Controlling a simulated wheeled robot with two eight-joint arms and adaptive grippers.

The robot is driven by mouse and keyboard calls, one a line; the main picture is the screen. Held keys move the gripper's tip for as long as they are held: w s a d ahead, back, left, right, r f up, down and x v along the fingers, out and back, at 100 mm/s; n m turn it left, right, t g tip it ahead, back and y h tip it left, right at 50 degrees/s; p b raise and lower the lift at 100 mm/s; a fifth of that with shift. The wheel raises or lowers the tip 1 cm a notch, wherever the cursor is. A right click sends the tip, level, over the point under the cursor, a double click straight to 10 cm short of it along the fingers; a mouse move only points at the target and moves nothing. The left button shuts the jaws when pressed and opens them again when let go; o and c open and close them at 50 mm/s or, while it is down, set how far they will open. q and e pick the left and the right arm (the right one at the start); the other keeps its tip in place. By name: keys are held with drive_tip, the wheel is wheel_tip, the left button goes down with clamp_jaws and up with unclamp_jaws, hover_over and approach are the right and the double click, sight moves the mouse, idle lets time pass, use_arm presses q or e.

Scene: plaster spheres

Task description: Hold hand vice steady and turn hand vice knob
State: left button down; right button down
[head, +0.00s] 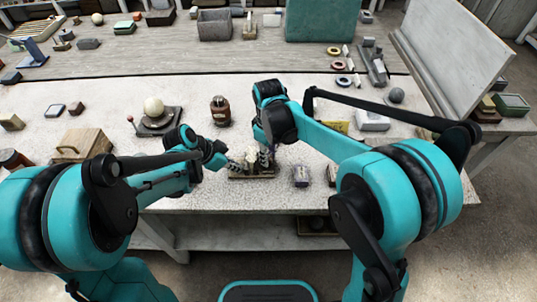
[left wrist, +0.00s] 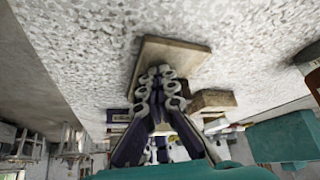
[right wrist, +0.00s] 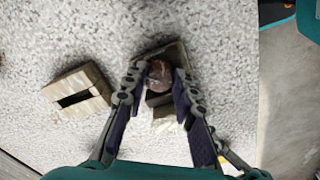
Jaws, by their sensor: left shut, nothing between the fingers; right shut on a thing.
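The hand vice (head: 252,172) is a small dark piece on a low base near the front edge of the table, partly hidden by both grippers in the head view. In the right wrist view its base (right wrist: 176,52) shows under a brown round knob (right wrist: 160,74). My right gripper (right wrist: 158,82) is shut on the knob, one finger on each side. My left gripper (head: 237,164) is at the left side of the vice. In the left wrist view its fingers (left wrist: 160,78) are shut and empty, in front of a brown slab (left wrist: 165,53); contact cannot be told.
A small slotted block (right wrist: 80,92) lies beside the vice in the right wrist view. A brown jar (head: 220,111) and a pale sphere on a stand (head: 154,107) stand behind. A wooden box (head: 82,143) is at the left.

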drive_tip(key=c, duration=1.2)
unclamp_jaws()
wheel_tip(320, 180, up, 12)
